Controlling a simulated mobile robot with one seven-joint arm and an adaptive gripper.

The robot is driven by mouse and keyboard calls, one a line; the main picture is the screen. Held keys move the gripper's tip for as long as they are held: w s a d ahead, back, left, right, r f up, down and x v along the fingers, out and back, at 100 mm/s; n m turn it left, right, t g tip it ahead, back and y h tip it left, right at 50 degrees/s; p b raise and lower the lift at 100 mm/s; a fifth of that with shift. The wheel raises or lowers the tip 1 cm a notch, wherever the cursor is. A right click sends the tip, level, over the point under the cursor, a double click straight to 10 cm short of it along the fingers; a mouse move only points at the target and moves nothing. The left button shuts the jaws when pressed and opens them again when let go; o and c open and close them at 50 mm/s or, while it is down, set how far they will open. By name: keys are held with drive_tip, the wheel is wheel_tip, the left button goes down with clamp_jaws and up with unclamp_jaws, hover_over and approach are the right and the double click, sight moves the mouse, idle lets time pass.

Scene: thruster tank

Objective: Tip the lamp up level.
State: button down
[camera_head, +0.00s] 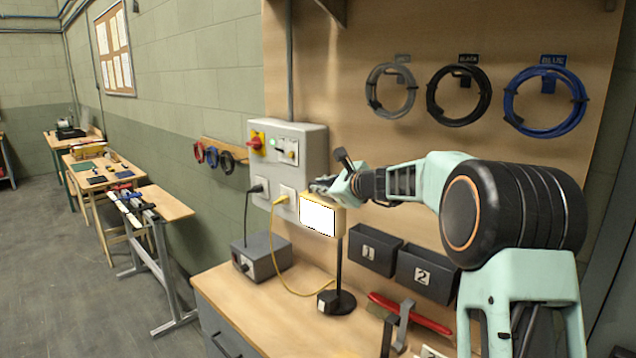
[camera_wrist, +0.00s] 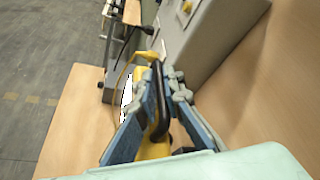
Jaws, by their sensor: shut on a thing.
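The lamp (camera_head: 318,217) has a yellow head with a bright white face, on a black stem and round base (camera_head: 337,302) on the workbench. In the head view its face looks about level, tipped slightly. My gripper (camera_head: 322,186) is at the top of the lamp head. In the wrist view my gripper (camera_wrist: 164,92) has its blue fingers on both sides of the lamp's black curved handle (camera_wrist: 158,105), shut on it. The yellow lamp body (camera_wrist: 153,150) shows beneath the fingers, and its lit face is a white strip at the left. The fingers hide part of the handle.
A grey switch box (camera_head: 300,143) is on the wall just behind the lamp. A yellow cable (camera_head: 274,250) runs from its socket to the bench.

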drive_tip(key=shift+w+d+m+p, duration=0.2)
drive_tip(key=shift+d+m+p, duration=0.1)
drive_tip(key=shift+d, duration=0.05)
idle(0.3)
drive_tip(key=c, duration=2)
unclamp_jaws()
drive_tip(key=shift+w+f, duration=0.1)
drive_tip(key=shift+c, duration=0.2)
drive_tip(key=shift+a, duration=0.1)
drive_tip(key=v, duration=1.2)
